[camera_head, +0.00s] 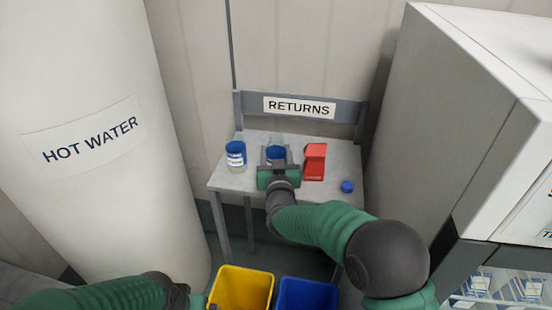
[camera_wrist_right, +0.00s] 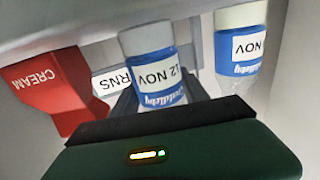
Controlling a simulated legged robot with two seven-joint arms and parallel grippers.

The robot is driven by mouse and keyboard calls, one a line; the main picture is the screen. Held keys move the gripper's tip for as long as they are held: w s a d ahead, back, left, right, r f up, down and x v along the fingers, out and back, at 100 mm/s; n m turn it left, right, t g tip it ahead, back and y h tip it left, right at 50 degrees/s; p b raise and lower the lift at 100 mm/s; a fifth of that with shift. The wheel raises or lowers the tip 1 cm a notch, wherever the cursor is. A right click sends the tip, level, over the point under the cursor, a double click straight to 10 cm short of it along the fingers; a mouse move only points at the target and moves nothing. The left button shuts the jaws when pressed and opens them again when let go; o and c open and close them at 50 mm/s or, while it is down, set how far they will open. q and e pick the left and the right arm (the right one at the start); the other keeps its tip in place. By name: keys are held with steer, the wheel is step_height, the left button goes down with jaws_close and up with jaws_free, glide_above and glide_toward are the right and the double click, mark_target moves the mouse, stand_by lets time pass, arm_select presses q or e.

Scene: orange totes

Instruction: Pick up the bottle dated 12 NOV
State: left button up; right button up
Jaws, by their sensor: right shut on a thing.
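The bottle dated 12 NOV, with a blue and white label, shows in the right wrist view (camera_wrist_right: 150,62) and on the grey chair seat in the head view (camera_head: 275,154). My right gripper (camera_head: 276,160) is shut on it; its dark fingers are on both sides of the bottle in the wrist view. I cannot tell whether the bottle is clear of the seat. A similar bottle (camera_head: 235,156) stands to its left; in the wrist view (camera_wrist_right: 240,48) only NOV reads clearly on its label. My left gripper (camera_head: 197,300) is low at the bottom edge, its fingers unclear.
A red CREAM carton (camera_head: 315,160) stands close right of the held bottle. A small blue object (camera_head: 347,186) lies on the seat (camera_head: 330,190). Yellow (camera_head: 241,287) and blue (camera_head: 307,293) bins stand in front. The hot water tank (camera_head: 90,200) and a white cabinet (camera_head: 450,110) flank the chair.

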steer(key=shift+c, duration=1.3)
steer(key=shift+r, duration=0.1)
